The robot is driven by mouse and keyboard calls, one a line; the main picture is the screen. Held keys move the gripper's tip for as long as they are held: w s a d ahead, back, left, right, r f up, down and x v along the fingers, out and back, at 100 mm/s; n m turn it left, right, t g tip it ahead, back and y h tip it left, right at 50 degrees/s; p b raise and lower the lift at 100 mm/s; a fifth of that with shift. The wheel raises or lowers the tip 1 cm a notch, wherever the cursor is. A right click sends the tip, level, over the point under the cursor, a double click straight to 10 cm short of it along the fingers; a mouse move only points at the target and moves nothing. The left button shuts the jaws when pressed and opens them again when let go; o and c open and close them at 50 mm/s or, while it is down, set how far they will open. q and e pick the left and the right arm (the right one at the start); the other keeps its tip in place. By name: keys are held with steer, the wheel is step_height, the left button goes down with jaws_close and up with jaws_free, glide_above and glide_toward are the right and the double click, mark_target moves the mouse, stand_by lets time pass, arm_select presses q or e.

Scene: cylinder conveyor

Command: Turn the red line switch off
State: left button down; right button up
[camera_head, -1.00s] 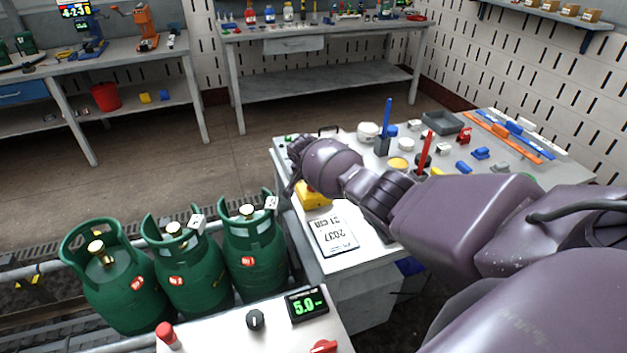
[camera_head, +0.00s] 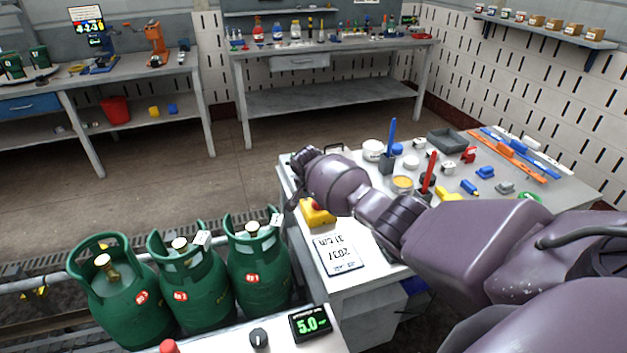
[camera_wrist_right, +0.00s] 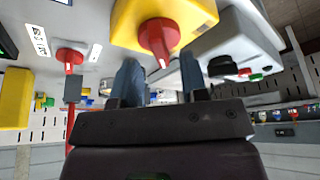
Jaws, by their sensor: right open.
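In the head view the fingers are mostly hidden beside the box. A second red knob (camera_wrist_right: 70,55) shows on a grey surface. My left gripper is not in view.
Several green gas cylinders (camera_head: 260,272) stand left of the table. A control panel in front has a red button (camera_head: 169,346), black knob (camera_head: 259,338) and display (camera_head: 310,323). A white card (camera_head: 338,253) and several small tools lie on the table.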

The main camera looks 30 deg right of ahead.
steer(key=p+v, duration=0.1)
steer(key=v, duration=0.6)
steer(key=shift+r, duration=0.25)
steer(key=shift+s+a, duration=0.1)
steer(key=shift+s, duration=0.05)
steer(key=w+a+r+n+t+y, duration=0.1)
steer(key=w+a+r+n+t, duration=0.4)
steer(key=w+r+n+t, duration=0.25)
steer(key=s+a+f+n+t+y, duration=0.2)
steer(key=s+a+n+t+y, duration=0.15)
steer(key=s+a+n, duration=0.35)
steer(key=s+f, duration=0.6)
steer(key=s, duration=0.6)
steer(key=s+f+m+g, duration=0.1)
steer(key=s+f, duration=0.5)
steer(key=s, duration=0.7)
steer(key=s+f+b, duration=0.1)
steer(key=s+f, duration=0.6)
steer(key=s, duration=0.5)
steer(key=shift+a+m+g+h, duration=0.15)
steer(key=shift+m+g+h, duration=0.2)
steer(key=shift+h, duration=0.1)
